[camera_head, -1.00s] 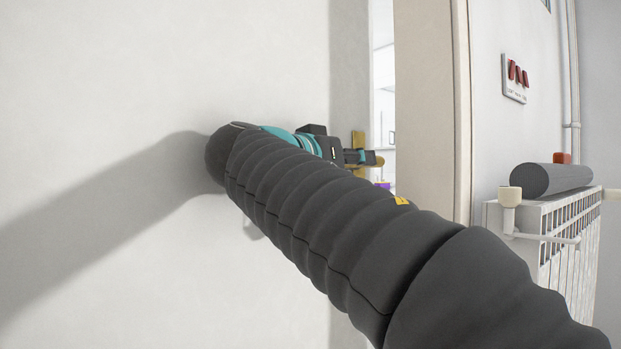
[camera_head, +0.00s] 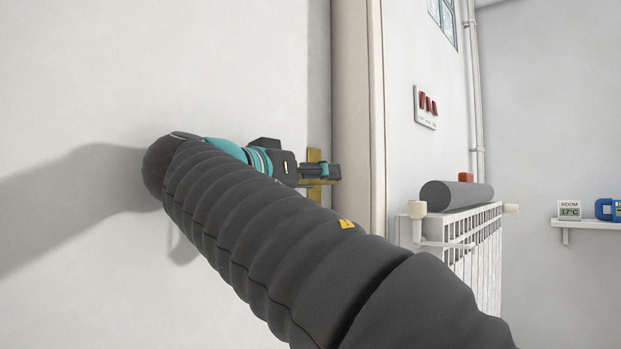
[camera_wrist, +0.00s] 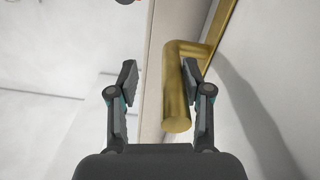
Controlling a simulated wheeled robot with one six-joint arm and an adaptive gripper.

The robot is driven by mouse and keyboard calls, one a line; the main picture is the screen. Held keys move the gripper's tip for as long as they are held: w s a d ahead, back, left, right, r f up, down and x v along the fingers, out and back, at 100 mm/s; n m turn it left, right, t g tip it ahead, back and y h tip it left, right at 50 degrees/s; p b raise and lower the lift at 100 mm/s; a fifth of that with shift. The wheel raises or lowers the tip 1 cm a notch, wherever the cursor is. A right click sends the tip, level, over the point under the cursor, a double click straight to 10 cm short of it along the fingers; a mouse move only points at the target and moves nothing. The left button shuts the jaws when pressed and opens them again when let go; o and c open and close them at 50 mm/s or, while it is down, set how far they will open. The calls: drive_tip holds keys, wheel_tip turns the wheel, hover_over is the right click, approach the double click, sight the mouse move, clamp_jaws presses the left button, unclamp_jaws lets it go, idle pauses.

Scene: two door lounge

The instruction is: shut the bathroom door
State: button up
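The white bathroom door (camera_head: 90,80) fills the left of the head view. Its right edge lies close against the beige door frame (camera_head: 376,120), with no bathroom opening visible between them. Whether it is fully closed or latched I cannot tell. The brass handle (camera_head: 314,156) is near that edge, partly hidden by my gripper (camera_head: 328,171). In the wrist view, my gripper (camera_wrist: 159,76) is open, fingers apart. The handle's bar (camera_wrist: 177,105) lies between them, close to the right finger and clear of the left one. Contact with the right finger is unclear.
Right of the frame, a white radiator (camera_head: 460,240) stands by the wall with a dark grey roll (camera_head: 457,195) on top. A wall plaque with red hooks (camera_head: 426,107) hangs above. A small shelf (camera_head: 595,224) is at the far right.

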drive_tip(key=shift+a, duration=0.25)
drive_tip(key=shift+s+a, duration=0.2)
drive_tip(key=v, duration=1.1)
drive_tip(key=shift+s, duration=0.2)
drive_tip(key=w+d+f+n+g+y+p, duration=0.2)
drive_tip(key=d+f+n+g+y+p, duration=0.4)
drive_tip(key=d+f, duration=0.9)
drive_tip(key=s+d+f+y+p, duration=0.1)
drive_tip(key=s+d+f+y, duration=0.1)
drive_tip(key=s+f, duration=0.5)
drive_tip(key=s+d+f+g+y+p, duration=0.1)
drive_tip(key=s+f, duration=0.7)
drive_tip(key=f, duration=0.8)
drive_tip(key=d+y+p, duration=0.1)
drive_tip(key=d+y, duration=0.1)
drive_tip(key=y, duration=0.1)
drive_tip(key=shift+s+n+y, duration=0.2)
drive_tip(key=shift+n+y, duration=0.2)
